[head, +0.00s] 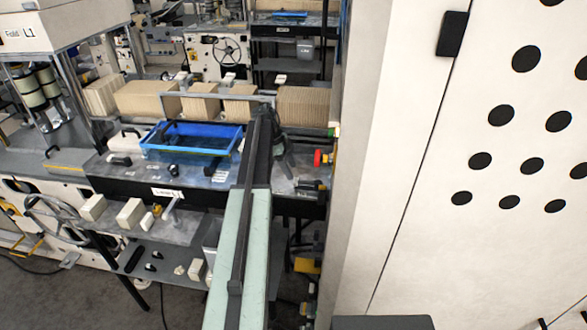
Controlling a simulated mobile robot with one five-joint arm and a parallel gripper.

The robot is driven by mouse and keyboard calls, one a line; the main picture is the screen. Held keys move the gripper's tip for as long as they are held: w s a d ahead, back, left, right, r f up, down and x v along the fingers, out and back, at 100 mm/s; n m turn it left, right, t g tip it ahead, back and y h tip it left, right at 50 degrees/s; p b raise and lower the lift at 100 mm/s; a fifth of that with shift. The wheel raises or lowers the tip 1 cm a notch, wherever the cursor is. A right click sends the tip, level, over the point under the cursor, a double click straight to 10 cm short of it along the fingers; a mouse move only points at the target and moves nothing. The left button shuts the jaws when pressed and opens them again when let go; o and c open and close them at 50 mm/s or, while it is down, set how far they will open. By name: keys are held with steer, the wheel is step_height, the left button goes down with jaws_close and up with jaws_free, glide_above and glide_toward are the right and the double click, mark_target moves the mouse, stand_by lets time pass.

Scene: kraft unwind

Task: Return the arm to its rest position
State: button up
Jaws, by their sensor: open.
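My arm reaches up from the bottom middle of the head view, with a pale green link and then a dark link over the workbench. At its far end my gripper (286,162) shows as a small dark shape above the right part of the bench top. Its jaws are open, and I see nothing held in them. The fingertips are small and hard to make out against the bench. The arm is stretched out, away from my body.
A blue tray (192,150) lies on the bench left of my arm. Brown card stacks (147,101) stand behind it. A red knob (319,158) is right of the gripper. A tall white perforated panel (420,180) closes off the right side. A lower shelf (160,262) holds small parts.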

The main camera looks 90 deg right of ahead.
steer(key=p+v, duration=0.1)
steer(key=v, duration=0.1)
steer(key=shift+w+r, duration=0.1)
steer(key=shift+r, duration=0.25)
